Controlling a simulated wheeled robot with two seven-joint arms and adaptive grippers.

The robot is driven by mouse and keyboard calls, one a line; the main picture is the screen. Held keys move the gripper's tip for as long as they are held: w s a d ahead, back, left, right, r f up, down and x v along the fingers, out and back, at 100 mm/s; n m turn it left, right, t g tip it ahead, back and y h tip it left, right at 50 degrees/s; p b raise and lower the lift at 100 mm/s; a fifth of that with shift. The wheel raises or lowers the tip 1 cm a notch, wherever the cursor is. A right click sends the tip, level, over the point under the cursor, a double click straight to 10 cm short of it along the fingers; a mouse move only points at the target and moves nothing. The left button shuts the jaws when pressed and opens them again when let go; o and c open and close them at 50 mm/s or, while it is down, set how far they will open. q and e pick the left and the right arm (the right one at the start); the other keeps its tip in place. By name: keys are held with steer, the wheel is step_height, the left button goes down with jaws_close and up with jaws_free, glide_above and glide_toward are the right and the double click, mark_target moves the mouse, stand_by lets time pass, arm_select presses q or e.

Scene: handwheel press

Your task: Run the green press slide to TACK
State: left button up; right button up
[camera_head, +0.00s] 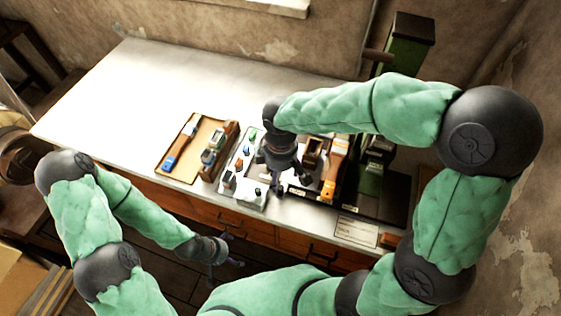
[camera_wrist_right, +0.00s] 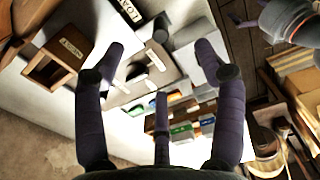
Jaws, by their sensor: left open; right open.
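The green press stands at the right end of the table; its tall green column (camera_head: 402,50) rises behind my right arm, and a lower green part (camera_head: 370,182) shows beneath that arm. The arm hides much of the press, and I cannot tell where its slide stands. My right gripper (camera_head: 277,184) is open and empty, pointing down beside the white panel, left of the press. Its spread fingers also show in the right wrist view (camera_wrist_right: 160,68). A plate reading "LOA…" (camera_wrist_right: 131,12) is partly cut off there; no TACK mark is legible. My left gripper (camera_head: 226,257) is open and empty in front of the table.
A white panel (camera_head: 229,197) with several coloured knobs lies mid-table. Left of it is a brown board (camera_head: 178,173) with tools. An orange-brown tool (camera_head: 334,168) lies right of my right gripper. A paper card (camera_head: 357,231) lies at the front edge. The table's left side (camera_head: 110,105) is clear.

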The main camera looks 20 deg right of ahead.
mark_target(281, 187)
steer(key=shift+w, duration=0.1)
steer(key=shift+s+f+b, duration=0.3)
steer(key=shift+f+b, duration=0.25)
steer(key=shift+b, duration=0.05)
step_height(281, 187, down, 8)
steer(key=b, duration=0.6)
steer(key=shift+w+f, duration=0.1)
steer(key=shift+f, duration=0.15)
steer(key=c, duration=1.4)
